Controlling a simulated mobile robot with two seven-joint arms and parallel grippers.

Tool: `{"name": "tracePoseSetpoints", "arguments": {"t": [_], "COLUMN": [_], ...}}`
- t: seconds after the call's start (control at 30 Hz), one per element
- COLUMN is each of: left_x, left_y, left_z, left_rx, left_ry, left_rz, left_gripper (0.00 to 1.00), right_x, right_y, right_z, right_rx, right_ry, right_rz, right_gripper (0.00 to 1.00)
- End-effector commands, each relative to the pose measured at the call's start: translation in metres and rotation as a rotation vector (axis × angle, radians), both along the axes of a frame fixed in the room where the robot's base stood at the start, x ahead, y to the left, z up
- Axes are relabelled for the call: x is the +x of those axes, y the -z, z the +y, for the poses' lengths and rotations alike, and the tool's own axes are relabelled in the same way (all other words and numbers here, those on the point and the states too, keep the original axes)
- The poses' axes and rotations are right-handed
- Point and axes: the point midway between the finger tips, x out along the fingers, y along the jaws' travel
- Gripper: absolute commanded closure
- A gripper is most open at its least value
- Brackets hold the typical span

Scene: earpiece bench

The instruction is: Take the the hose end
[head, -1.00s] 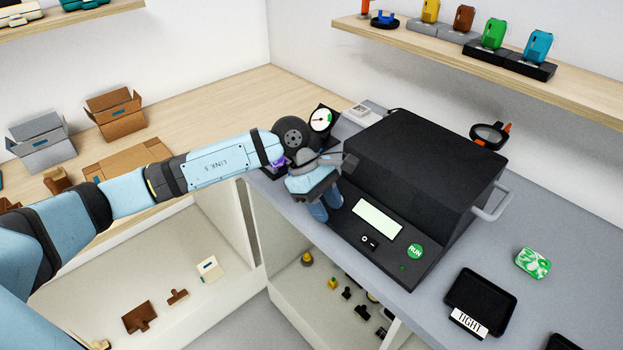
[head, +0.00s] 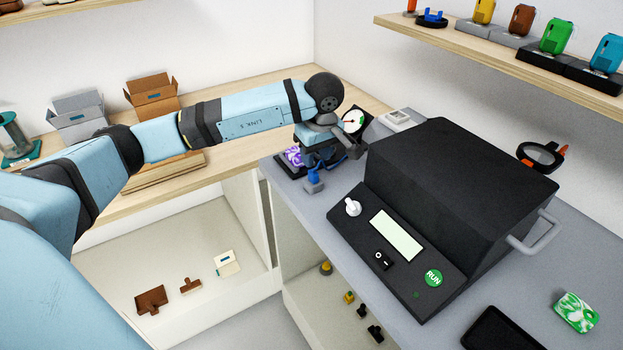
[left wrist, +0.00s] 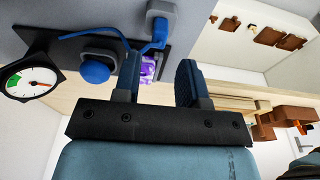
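A thin blue hose (left wrist: 95,34) runs over a black base in the left wrist view. It leads toward a blue-grey block with a blue fitting (left wrist: 161,22) near the bench edge, which looks like the hose end. A blue piece (head: 314,180) stands at that place in the head view, just below my left gripper (head: 322,152). In the left wrist view my left gripper (left wrist: 158,64) has its fingers apart with nothing clearly held. The hose passes close by one finger; I cannot tell if they touch. My right gripper is in neither view.
A round gauge (head: 353,120) and a purple-and-white piece (head: 293,156) are close to the gripper. A blue knob (left wrist: 95,71) sits on the base. A large black machine (head: 455,185) stands to the right. The bench edge drops to open shelves (head: 340,290).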

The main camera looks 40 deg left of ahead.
Motion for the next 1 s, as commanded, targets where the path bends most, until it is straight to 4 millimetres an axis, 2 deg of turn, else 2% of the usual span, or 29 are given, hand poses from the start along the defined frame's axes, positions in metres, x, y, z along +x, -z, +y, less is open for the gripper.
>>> {"name": "tracePoseSetpoints", "arguments": {"t": [0.03,0.3,0.47,0.73,1.0], "left_x": [0.001,0.0,-0.001,-0.001,-0.001], "left_y": [0.013,0.049,0.057,0.057,0.057], "left_z": [-0.001,-0.002,-0.001,-0.001,-0.002], "left_rx": [-0.001,0.0,-0.001,-0.002,-0.002], "left_ry": [0.002,0.005,0.002,0.002,0.002], "left_rz": [0.001,0.0,0.0,-0.001,-0.001], "left_gripper": [0.62,0.62,0.62,0.62,0.93], "right_x": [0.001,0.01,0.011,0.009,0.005], "right_y": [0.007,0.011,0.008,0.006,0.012], "right_z": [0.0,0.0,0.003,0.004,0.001], "right_rx": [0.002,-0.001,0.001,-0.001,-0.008], "right_ry": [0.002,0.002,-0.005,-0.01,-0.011], "right_rz": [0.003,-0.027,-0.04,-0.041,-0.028], "right_gripper": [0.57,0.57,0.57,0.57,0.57]}}
